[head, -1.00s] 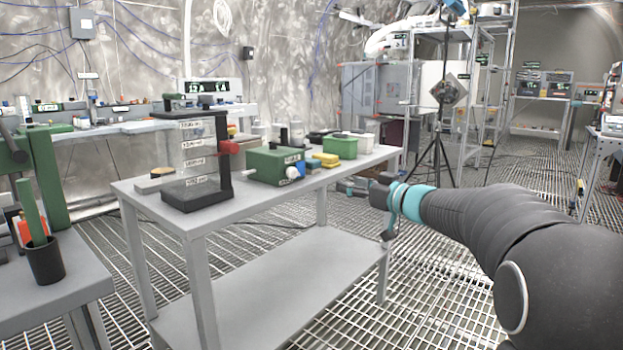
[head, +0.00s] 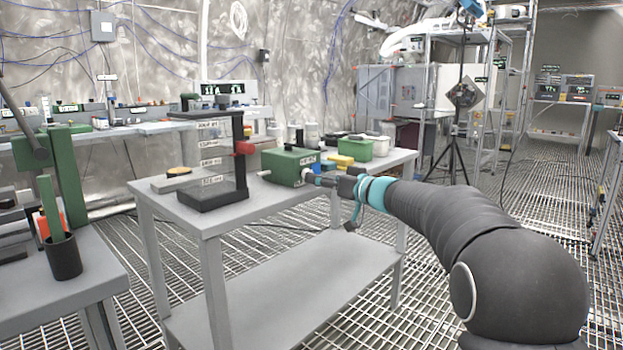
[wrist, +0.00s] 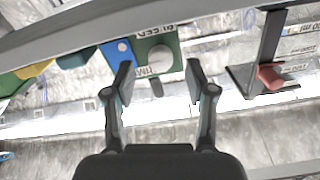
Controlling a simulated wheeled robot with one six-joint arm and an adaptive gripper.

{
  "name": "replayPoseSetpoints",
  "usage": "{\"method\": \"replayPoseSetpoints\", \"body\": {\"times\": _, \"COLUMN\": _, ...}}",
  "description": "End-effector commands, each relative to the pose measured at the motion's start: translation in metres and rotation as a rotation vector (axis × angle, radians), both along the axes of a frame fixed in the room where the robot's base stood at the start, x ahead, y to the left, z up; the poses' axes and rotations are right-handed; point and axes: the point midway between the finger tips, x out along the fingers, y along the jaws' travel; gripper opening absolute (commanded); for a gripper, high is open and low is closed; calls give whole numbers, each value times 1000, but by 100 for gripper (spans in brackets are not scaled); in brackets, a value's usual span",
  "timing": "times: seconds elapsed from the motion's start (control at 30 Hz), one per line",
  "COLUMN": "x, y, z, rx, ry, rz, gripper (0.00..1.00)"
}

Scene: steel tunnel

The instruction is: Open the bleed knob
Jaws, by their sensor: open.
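The bleed knob (wrist: 160,57) is a pale grey round knob on the face of a green box (wrist: 182,62), under an upside-down "BLEED" label in the wrist view. In the head view the green box (head: 286,163) sits on the grey table, and my gripper (head: 312,178) is at its right-hand face, hiding the knob. In the wrist view my gripper (wrist: 159,80) is open, one finger on each side of the knob's line. The knob shows between and just beyond the fingertips. I see no contact with it. A blue part (wrist: 118,51) is beside the knob.
A clear stand with a black base and red clamp (head: 243,148) is left of the green box. The grey table (head: 235,212) has a lower shelf. Grated floor lies to the right.

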Motion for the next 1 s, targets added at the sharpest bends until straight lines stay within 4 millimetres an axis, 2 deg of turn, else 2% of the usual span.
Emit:
{"method": "replayPoseSetpoints", "body": {"times": 0.2, "x": 14, "y": 17, "z": 0, "rx": 1, "ry": 1, "rz": 0, "gripper": 56}}
{"method": "replayPoseSetpoints", "body": {"times": 0.57, "x": 16, "y": 21, "z": 0, "rx": 0, "ry": 0, "rz": 0, "gripper": 56}}
{"method": "replayPoseSetpoints", "body": {"times": 0.8, "x": 16, "y": 21, "z": 0, "rx": 0, "ry": 0, "rz": 0, "gripper": 0}}
{"method": "replayPoseSetpoints", "body": {"times": 0.83, "x": 16, "y": 21, "z": 0, "rx": 0, "ry": 0, "rz": 0, "gripper": 0}}
{"method": "replayPoseSetpoints", "body": {"times": 0.87, "x": 15, "y": 31, "z": 0, "rx": 0, "ry": 0, "rz": 3, "gripper": 0}}
{"method": "replayPoseSetpoints", "body": {"times": 1.0, "x": 15, "y": 25, "z": 1, "rx": -3, "ry": -5, "rz": 3, "gripper": 0}}
